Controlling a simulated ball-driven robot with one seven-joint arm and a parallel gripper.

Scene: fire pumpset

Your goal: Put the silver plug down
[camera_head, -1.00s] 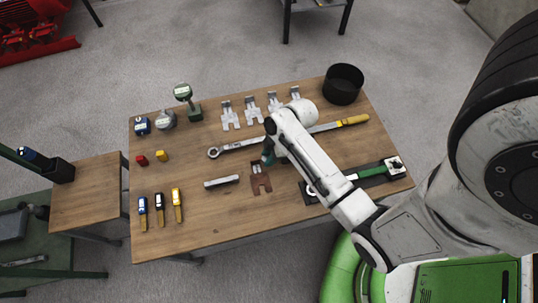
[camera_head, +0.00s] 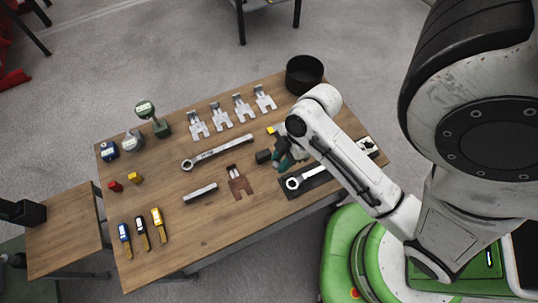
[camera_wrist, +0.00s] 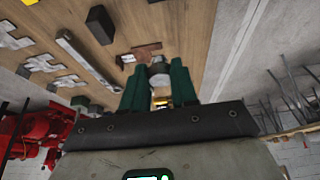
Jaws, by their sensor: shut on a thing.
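The silver plug (camera_wrist: 158,70) shows in the wrist view as a short, pale round piece between the two dark green fingers of my gripper (camera_wrist: 157,86). My gripper is shut on it. In the head view my gripper (camera_head: 284,162) is over the right part of the wooden table (camera_head: 225,215), to the right of a brown forked plate (camera_head: 239,182). The plug cannot be made out there, hidden by the fingers and arm. I cannot tell how high it is above the tabletop.
A large wrench (camera_head: 218,152) lies left of my gripper, and a grey bar (camera_head: 200,193) lies lower left. A black bowl (camera_head: 304,74) stands at the back right. Several silver forked plates (camera_head: 221,116) line the back. The front middle of the table is clear.

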